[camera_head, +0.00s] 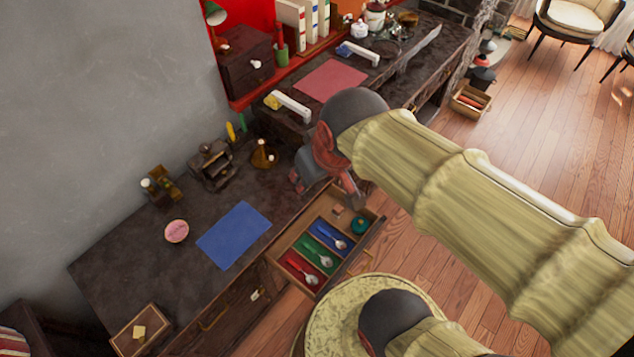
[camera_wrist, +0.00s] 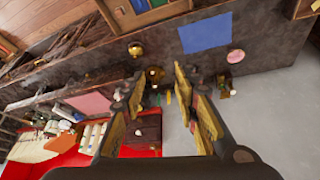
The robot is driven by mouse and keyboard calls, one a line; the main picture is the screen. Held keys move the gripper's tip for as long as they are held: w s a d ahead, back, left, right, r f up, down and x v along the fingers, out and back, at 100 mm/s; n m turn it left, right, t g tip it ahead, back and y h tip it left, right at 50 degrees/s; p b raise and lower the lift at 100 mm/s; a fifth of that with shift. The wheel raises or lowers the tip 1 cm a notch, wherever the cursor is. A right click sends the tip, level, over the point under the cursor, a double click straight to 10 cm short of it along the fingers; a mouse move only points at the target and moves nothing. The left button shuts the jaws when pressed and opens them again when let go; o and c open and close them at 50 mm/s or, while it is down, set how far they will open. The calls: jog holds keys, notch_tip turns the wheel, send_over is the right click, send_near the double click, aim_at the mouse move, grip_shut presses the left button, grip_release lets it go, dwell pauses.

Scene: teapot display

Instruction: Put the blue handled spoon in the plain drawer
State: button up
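The blue handled spoon (camera_head: 329,236) lies in a blue-lined compartment of an open drawer (camera_head: 290,244). A green handled spoon (camera_head: 317,254) and a red handled spoon (camera_head: 302,271) lie in the compartments beside it. My gripper (camera_head: 350,190) is above the desk edge near the drawer's upper end, apart from the spoon. In the wrist view my gripper (camera_wrist: 160,86) has its fingers spread with nothing between them; part of the open drawer (camera_wrist: 128,19) shows at the top. A closed drawer front with a brass handle (camera_head: 213,318) is in the desk's lower left; I cannot tell which drawer is the plain one.
The desk (camera_head: 130,258) holds a blue mat (camera_head: 234,235), a pink round item (camera_head: 176,231), brass pieces and a small dark rack (camera_head: 212,165).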

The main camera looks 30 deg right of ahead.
jog(key=shift+t, duration=0.3)
jog(key=s+r, duration=0.1)
jog(key=s, duration=0.1)
jog(key=s+a+r, duration=0.1)
jog(key=s, duration=0.1)
jog(key=shift+r, duration=0.2)
dwell(0.8)
